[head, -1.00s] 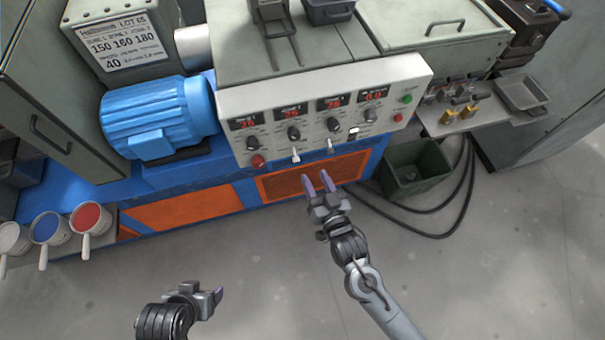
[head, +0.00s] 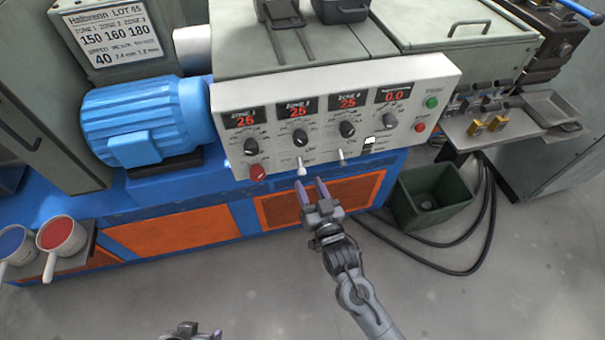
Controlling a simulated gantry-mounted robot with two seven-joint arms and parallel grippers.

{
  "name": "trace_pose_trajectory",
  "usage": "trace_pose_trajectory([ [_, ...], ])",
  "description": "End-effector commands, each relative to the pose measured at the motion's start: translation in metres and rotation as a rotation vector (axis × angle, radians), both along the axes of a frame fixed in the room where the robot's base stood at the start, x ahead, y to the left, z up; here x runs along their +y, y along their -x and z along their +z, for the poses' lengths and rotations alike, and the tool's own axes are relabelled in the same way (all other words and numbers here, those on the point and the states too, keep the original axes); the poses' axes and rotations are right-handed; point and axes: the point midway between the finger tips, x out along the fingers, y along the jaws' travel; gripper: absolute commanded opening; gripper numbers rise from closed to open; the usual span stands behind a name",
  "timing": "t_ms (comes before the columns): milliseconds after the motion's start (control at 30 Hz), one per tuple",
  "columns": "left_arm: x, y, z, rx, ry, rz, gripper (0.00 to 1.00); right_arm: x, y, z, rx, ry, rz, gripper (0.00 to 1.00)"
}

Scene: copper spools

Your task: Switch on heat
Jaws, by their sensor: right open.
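The control panel (head: 275,113) is a white sloped box with red displays reading 25, 25, 25 and 0.0. A row of black knobs sits below the displays. A white toggle switch (head: 301,167) and a second one (head: 341,155) stick out near the lower edge; the small lettering beside them is too blurred to read. My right gripper (head: 311,186) is open and empty, its two purple fingertips just below the first toggle in the picture, seemingly apart from it. My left gripper (head: 195,332) is mostly cut off at the bottom edge; its jaws cannot be judged.
A red button (head: 257,172) is at the panel's lower left. A green button (head: 432,102) and another red button (head: 420,127) are at its right. A dark green bin (head: 433,200) and black cables stand at right. A blue motor (head: 143,120) is at left. The floor in front is clear.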

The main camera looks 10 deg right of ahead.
Motion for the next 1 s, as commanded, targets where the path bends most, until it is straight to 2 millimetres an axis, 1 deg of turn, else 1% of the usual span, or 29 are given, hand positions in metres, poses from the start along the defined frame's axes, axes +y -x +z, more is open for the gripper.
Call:
trace_pose_trajectory([
  [33,0.000,0.000,-0.008,0.000,0.000,0.001,0.70,0.002,-0.010,-0.002,-0.004,-0.001,0.000,0.46],
  [200,0.000,0.000,-0.019,0.000,0.000,0.000,0.70,0.008,-0.034,-0.002,-0.003,-0.002,-0.001,0.46],
  [400,0.001,0.000,-0.027,0.000,-0.004,-0.002,0.70,0.012,-0.053,-0.001,-0.002,-0.001,0.000,0.46],
  [600,0.003,0.000,-0.029,0.000,-0.011,-0.006,0.70,0.013,-0.059,0.000,0.000,-0.001,-0.001,0.46],
  [833,0.003,0.000,-0.029,0.001,-0.014,-0.008,0.70,0.013,-0.059,0.000,0.000,-0.001,0.000,0.46],
  [1000,0.003,0.000,-0.029,0.001,-0.012,-0.008,0.70,0.013,-0.059,0.000,0.000,-0.001,0.000,0.20],
])
